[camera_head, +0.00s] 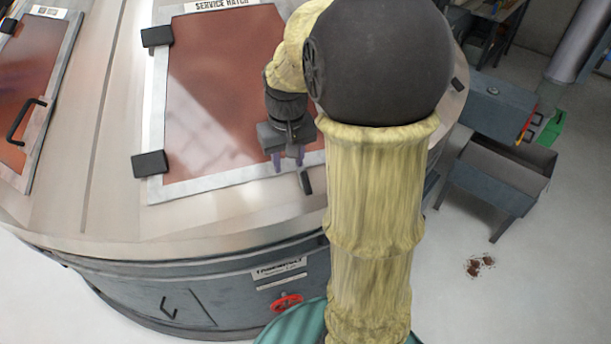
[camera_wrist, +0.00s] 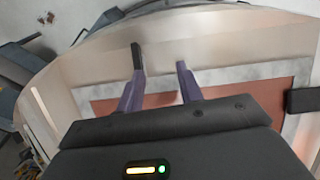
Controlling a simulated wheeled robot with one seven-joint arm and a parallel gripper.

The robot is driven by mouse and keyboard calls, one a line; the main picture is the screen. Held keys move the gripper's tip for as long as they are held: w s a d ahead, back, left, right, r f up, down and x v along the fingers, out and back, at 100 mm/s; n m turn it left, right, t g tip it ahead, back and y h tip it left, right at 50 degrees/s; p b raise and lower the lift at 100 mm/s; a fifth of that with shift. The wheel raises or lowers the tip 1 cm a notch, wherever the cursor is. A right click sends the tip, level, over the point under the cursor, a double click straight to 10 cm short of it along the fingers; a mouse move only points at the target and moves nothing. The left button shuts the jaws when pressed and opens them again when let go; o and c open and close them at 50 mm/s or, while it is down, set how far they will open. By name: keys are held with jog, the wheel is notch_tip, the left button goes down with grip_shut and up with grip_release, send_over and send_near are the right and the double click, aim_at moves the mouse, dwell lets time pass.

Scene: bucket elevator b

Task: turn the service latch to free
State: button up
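The service hatch (camera_head: 220,90) is a reddish panel in a pale frame on the curved metal housing, labelled at its top in the head view. A small dark handle (camera_head: 305,182), which looks like the service latch, sits at the hatch's lower edge. It also shows in the wrist view (camera_wrist: 137,57), just beyond the tip of the left finger. My gripper (camera_head: 288,160) is above the hatch's lower edge, its purple fingers (camera_wrist: 160,76) apart with nothing between them. The handle lies outside the gap, in line with one finger. I cannot tell whether they touch.
Two black hinge blocks (camera_head: 150,163) are on the hatch's left side. Another hatch with a black handle (camera_head: 25,121) is at the far left. A red handwheel (camera_head: 287,303) is low on the housing. A grey bin (camera_head: 505,168) stands at right. My arm hides the hatch's right side.

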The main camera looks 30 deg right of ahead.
notch_tip(320, 180, up, 5)
jog(key=g, duration=0.1)
send_over(306, 176)
jog(key=shift+r+m, duration=0.2)
jog(key=shift+m, duration=0.2)
notch_tip(306, 176, down, 18)
jog(key=p, duration=0.3)
jog(key=shift+a+r+p, duration=0.1)
jog(key=shift+r+p, duration=0.15)
jog(key=shift+p, duration=0.15)
grip_shut()
